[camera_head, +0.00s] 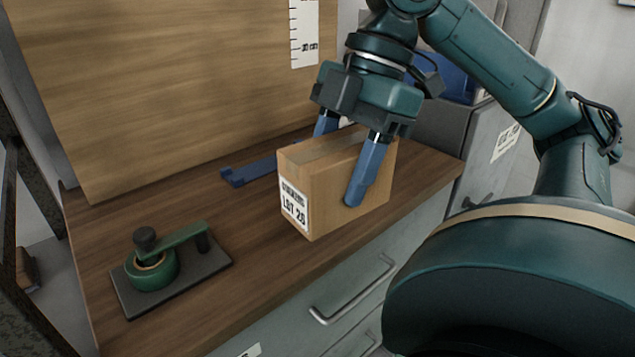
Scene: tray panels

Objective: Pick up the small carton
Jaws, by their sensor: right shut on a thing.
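The near finger lies against the front face; most of the far finger is hidden behind the carton. Whether the carton's bottom touches the counter is hard to tell. My left gripper is not in view.
A blue flat bracket (248,171) lies behind the carton. A wooden panel (170,80) rises at the back. A grey cabinet (450,130) stands at the right. Drawers with a handle (352,290) are below.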

